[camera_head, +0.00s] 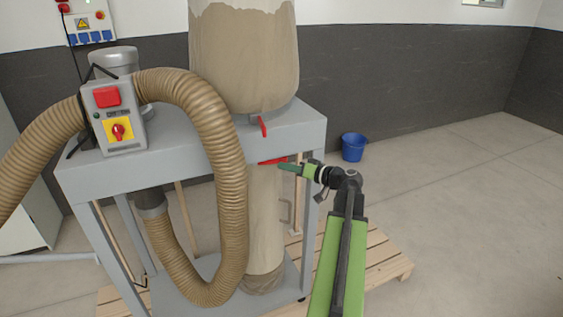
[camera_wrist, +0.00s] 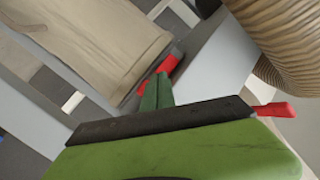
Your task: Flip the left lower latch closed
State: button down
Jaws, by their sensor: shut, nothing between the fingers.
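The lower latch is a red lever (camera_head: 272,161) lying roughly level at the top of the lower bag (camera_head: 265,215), just under the grey frame. My gripper (camera_head: 284,167) comes in from the right with its green fingers together and empty, the tips close to the lever's right end. In the wrist view the shut fingers (camera_wrist: 158,84) point at a red lever (camera_wrist: 169,66) beside the bag's band; I cannot tell whether they touch it. A second red lever (camera_head: 263,127) hangs steeply under the upper bag (camera_head: 245,60), above the frame.
The grey frame (camera_head: 185,165) stands on a wooden pallet (camera_head: 375,262). A ribbed hose (camera_head: 228,150) loops down left of the lower bag. A switch box (camera_head: 115,118) sits at the frame's left. A blue bucket (camera_head: 353,148) stands behind; the floor at right is clear.

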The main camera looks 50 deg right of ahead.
jog(key=shift+w, duration=0.1)
dwell(0.4)
jog(key=shift+w+d, duration=0.25)
jog(key=shift+w, duration=0.1)
jog(key=shift+w+d, duration=0.55)
jog(key=shift+w, duration=0.2)
dwell(1.1)
jog(key=shift+s+a, duration=0.1)
jog(key=shift+s+a, duration=0.7)
jog(key=shift+s, duration=0.35)
jog(key=s+a, duration=0.1)
jog(key=s, duration=0.1)
jog(key=s+a, duration=0.2)
dwell(0.6)
